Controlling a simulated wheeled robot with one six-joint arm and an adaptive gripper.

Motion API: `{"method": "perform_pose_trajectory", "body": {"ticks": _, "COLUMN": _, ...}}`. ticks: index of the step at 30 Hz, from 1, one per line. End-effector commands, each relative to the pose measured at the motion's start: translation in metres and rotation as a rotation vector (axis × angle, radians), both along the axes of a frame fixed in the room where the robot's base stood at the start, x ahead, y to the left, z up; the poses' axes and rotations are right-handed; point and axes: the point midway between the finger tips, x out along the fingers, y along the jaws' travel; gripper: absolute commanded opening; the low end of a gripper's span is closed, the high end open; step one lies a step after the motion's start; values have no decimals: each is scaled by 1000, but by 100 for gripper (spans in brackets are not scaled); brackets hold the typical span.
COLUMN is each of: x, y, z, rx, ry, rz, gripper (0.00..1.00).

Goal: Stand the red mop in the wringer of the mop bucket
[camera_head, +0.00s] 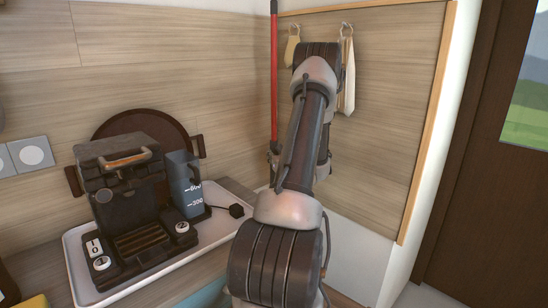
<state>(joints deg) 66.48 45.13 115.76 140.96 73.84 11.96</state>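The red mop shows as an upright red pole (275,75) in front of the wood-panelled wall, close to the corner. Its top runs out of the picture and its lower end and head are hidden. My gripper (273,158) is at the pole, partly behind my own arm. It is small and dark here, and I cannot tell whether its fingers are closed around the pole or only beside it. The mop bucket and its wringer cannot be made out. A teal surface (206,295) shows at the bottom edge, but I cannot tell what it is.
A counter at left holds a white tray (78,262) with a dark coffee machine (125,205) and a water jug (186,185). A round tray (150,127) leans behind. Cloths (348,75) hang on hooks. A brown door (470,170) stands at right.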

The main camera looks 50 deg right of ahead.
Motion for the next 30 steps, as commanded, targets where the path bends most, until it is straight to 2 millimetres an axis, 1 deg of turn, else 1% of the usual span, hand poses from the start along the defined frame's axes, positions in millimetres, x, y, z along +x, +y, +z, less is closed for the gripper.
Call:
{"method": "perform_pose_trajectory", "body": {"ticks": 6, "x": 0, "y": 0, "z": 8, "rx": -3, "ry": -4, "rz": 0, "gripper": 0}}
{"method": "perform_pose_trajectory", "body": {"ticks": 15, "x": 0, "y": 0, "z": 9, "rx": -3, "ry": -4, "rz": 0, "gripper": 0}}
{"method": "perform_pose_trajectory", "body": {"ticks": 20, "x": 0, "y": 0, "z": 8, "rx": -3, "ry": -4, "rz": 0, "gripper": 0}}
{"method": "perform_pose_trajectory", "body": {"ticks": 30, "x": 0, "y": -1, "z": -2, "rx": -4, "ry": -5, "rz": 0, "gripper": 0}}
